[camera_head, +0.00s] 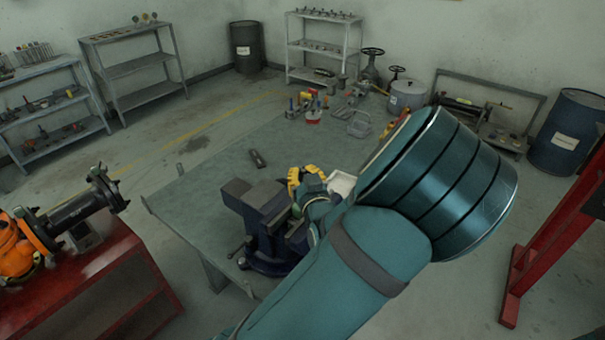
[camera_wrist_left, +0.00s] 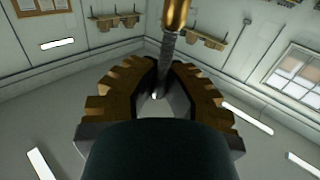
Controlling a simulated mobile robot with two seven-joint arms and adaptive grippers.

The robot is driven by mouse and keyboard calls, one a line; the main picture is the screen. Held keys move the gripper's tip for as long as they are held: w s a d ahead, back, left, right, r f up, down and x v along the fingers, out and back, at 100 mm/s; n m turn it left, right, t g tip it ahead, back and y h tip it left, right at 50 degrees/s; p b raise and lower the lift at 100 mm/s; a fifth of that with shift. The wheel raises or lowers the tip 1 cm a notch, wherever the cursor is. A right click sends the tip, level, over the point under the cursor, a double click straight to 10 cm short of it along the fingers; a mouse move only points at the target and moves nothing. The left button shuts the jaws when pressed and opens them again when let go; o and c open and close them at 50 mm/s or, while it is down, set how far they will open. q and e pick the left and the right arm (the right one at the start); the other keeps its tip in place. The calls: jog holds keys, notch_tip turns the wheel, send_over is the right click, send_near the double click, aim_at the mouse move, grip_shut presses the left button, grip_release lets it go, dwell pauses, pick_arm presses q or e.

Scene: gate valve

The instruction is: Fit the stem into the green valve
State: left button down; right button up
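My left arm crosses the middle of the head view and hides much behind it. My left gripper (camera_head: 305,174), with yellow toothed fingers, is just beyond the blue bench vise (camera_head: 262,212). In the left wrist view the gripper (camera_wrist_left: 164,68) has its fingers close on both sides of a grey threaded stem (camera_wrist_left: 168,48) with a brass part at its top, and appears shut on it. I cannot make out the green valve; greenish parts beside the vise are too small and covered to tell apart from my gripper. My right gripper is not in view.
The vise stands on a grey workbench (camera_head: 215,180) with a dark tool (camera_head: 257,158) lying on it. A white tray (camera_head: 342,184) is behind my arm. Tools and a grey basket (camera_head: 360,125) are at the far end. A red cabinet (camera_head: 110,265) stands left.

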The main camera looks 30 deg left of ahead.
pick_arm(q)
jog(key=shift+f+b, duration=0.8)
jog(key=shift+f, duration=0.2)
jog(key=c, duration=1)
grip_release()
jog(key=shift+c, duration=0.2)
jog(key=v, duration=0.6)
jog(key=shift+s+d, duration=0.55)
